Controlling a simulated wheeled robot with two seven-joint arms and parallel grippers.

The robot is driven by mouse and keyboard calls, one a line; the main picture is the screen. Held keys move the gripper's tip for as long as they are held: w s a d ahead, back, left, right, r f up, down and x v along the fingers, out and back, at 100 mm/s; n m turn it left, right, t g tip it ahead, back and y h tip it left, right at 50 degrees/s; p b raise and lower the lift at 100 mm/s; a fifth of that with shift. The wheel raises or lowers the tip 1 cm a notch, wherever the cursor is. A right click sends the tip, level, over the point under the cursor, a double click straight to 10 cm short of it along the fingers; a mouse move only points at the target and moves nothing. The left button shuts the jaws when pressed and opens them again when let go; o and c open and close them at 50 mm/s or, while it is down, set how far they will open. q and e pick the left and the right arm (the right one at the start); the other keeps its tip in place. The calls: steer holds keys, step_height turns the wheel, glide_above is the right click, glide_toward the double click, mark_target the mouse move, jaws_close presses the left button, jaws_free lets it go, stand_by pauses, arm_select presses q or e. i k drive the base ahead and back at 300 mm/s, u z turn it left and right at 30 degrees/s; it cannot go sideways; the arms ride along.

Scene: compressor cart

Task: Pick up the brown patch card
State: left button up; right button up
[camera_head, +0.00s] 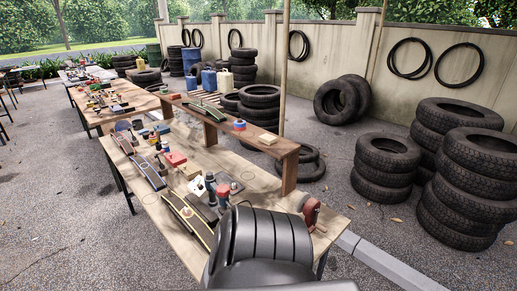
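I cannot pick out the brown patch card for certain. The wooden workbench (255,178) in front carries many small items, too small to tell apart well. Neither of my grippers shows.
A raised wooden shelf (282,150) runs along the bench's far side, with a tan block (267,139) on it. A red round item (311,211) sits at the bench's right end. Tyre stacks (386,165) stand right, before a wall.

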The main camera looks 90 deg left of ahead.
mark_target(186, 212)
steer(key=u, duration=0.45)
steer(key=i, duration=1)
steer(key=u, duration=2.65)
